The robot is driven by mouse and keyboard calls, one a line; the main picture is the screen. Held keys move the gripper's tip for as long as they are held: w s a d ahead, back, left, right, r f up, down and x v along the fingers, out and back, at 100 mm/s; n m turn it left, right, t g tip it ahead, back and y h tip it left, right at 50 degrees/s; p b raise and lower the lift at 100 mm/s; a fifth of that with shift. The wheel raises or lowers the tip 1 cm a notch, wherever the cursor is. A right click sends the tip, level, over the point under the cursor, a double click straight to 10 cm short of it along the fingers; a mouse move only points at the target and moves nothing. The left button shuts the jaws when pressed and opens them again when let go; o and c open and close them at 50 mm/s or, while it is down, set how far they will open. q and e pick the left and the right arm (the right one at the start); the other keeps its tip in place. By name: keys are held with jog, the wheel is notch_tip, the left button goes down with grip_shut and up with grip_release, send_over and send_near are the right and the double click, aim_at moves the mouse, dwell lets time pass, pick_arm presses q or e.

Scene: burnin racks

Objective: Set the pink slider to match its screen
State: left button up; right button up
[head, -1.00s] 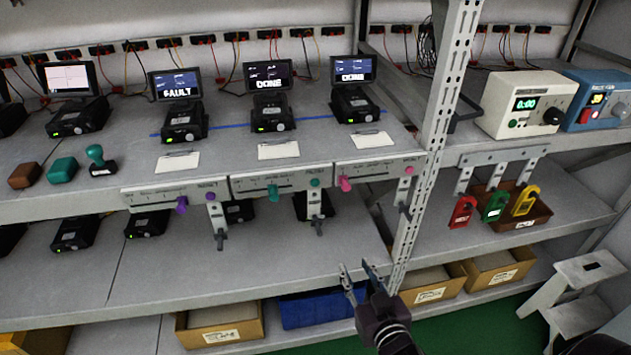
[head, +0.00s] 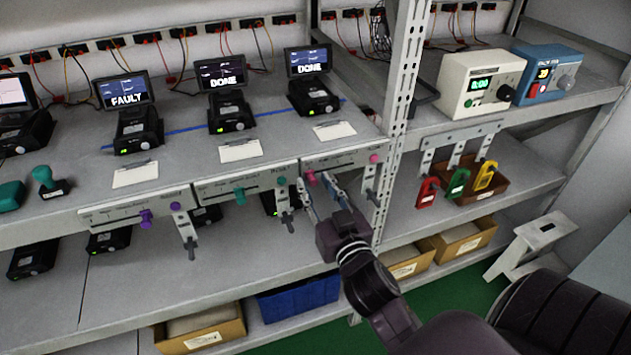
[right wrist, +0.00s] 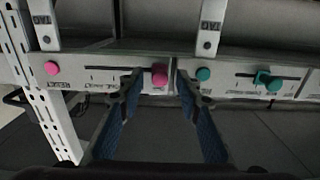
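The pink slider (head: 311,178) sits at the left end of its slot on the right-most shelf-edge panel (head: 345,158). In the right wrist view, where the panel appears upside down, the pink slider (right wrist: 160,74) is at the slot end away from the round pink button (right wrist: 52,68). The screen (head: 308,62) above this panel reads DONE. The panel's small labels are too small to read. My right gripper (head: 320,187) is open, its fingertips near the slider. In the wrist view the slider shows between the two fingers (right wrist: 160,90); contact is not clear. My left gripper is not in view.
A teal slider (head: 240,196) and a purple slider (head: 146,218) sit on the neighbouring panels. Tagged brackets hang beside them, one (head: 372,183) close to my right gripper. A perforated post (head: 400,110) stands just right of the panel. Red, green and yellow padlocks hang farther right.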

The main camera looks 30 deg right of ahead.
jog(key=shift+w, duration=0.2)
jog(key=shift+c, duration=0.3)
grip_shut()
